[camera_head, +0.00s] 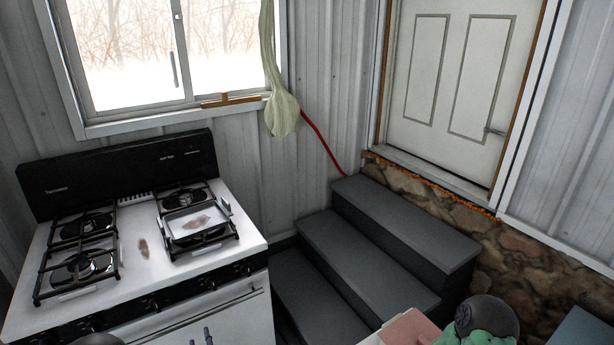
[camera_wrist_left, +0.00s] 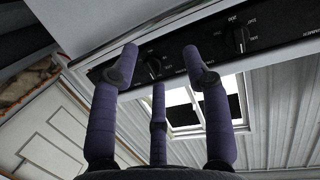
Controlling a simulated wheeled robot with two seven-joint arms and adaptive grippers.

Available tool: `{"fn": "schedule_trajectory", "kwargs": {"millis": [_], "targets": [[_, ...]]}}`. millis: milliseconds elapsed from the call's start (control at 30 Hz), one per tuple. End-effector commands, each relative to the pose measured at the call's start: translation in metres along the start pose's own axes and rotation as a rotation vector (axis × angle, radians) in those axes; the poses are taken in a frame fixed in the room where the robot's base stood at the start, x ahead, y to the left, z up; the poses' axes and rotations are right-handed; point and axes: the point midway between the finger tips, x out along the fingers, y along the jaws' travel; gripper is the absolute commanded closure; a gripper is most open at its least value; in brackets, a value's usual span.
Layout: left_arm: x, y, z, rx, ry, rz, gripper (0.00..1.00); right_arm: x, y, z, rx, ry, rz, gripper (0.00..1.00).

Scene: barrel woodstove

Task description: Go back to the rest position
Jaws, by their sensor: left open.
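The gripper is open and empty. The stove's black knob strip (camera_wrist_left: 195,50) lies beyond the fingertips there. My right gripper is not in view.
The white stove (camera_head: 140,250) with black burners stands at the left. A metal tray (camera_head: 197,222) sits on its right front burner. Grey steps (camera_head: 365,255) lead to a white door (camera_head: 455,85). Pink and green items (camera_head: 485,315) show at the bottom right.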

Motion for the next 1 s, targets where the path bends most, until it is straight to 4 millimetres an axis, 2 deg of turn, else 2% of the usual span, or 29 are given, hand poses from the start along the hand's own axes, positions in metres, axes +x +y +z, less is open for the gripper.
{"fn": "schedule_trajectory", "kwargs": {"millis": [233,367,500,600,700,833,900,1000], "targets": [[-0.014,0.028,0.056,-0.026,-0.244,0.117,0.52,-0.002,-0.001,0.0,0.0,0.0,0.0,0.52],[-0.039,0.048,0.101,-0.043,-0.451,0.201,0.52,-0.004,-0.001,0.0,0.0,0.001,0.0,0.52],[-0.09,0.067,0.156,-0.055,-0.739,0.295,0.52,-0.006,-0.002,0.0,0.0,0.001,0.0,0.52],[-0.137,0.073,0.188,-0.056,-0.945,0.346,0.52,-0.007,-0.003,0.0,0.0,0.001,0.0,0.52],[-0.183,0.075,0.211,-0.05,-1.129,0.383,0.52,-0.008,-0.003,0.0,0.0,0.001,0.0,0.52],[-0.232,0.072,0.227,-0.036,-1.309,0.408,0.52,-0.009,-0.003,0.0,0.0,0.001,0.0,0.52],[-0.248,0.07,0.231,-0.031,-1.369,0.415,0.52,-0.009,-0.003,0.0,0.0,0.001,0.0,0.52],[-0.261,0.068,0.233,-0.024,-1.416,0.42,0.52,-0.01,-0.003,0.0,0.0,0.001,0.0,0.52]]}}
